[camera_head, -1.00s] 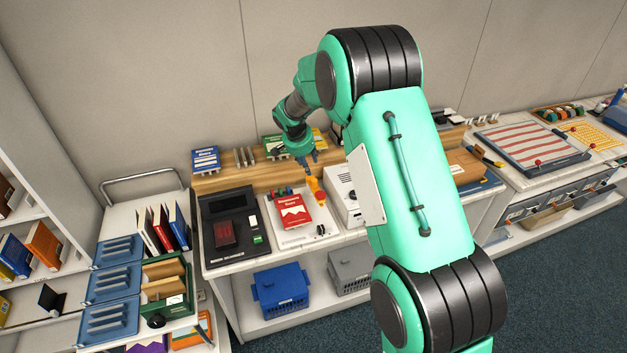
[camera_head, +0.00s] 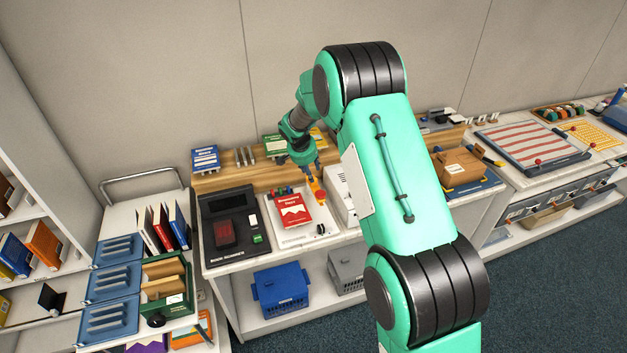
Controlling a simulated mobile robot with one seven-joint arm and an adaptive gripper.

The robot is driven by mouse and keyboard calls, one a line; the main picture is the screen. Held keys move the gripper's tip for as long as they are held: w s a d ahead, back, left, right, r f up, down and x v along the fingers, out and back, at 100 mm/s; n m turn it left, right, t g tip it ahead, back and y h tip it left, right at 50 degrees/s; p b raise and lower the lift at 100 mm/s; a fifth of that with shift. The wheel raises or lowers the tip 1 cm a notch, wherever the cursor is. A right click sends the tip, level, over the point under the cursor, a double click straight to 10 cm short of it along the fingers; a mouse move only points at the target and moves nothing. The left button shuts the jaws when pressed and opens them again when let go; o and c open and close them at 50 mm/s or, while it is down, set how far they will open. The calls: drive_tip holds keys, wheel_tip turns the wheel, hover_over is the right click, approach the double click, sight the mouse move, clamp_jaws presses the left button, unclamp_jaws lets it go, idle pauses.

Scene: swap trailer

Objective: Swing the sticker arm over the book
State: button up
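A red book (camera_head: 291,211) with a white patch lies on a white tray-like base (camera_head: 298,237) on the counter. An orange sticker arm (camera_head: 319,191) with a red part at its near end stands just right of the book, beside it and not over it. My gripper (camera_head: 313,179) reaches down from above, with its fingertips at or very near the upper part of the orange arm. The fingers are small here, so their opening and any contact are unclear. My own arm hides part of the counter to the right.
A black book scanner (camera_head: 232,228) stands left of the base. A white box-shaped device (camera_head: 341,195) stands close on the right. Blue and green books (camera_head: 205,158) line the back ledge. A blue crate (camera_head: 281,289) is on the shelf below.

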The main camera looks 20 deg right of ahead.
sight(315, 185)
drive_tip(key=x, duration=0.7)
drive_tip(key=shift+f, duration=0.1)
drive_tip(key=shift+c, duration=0.3)
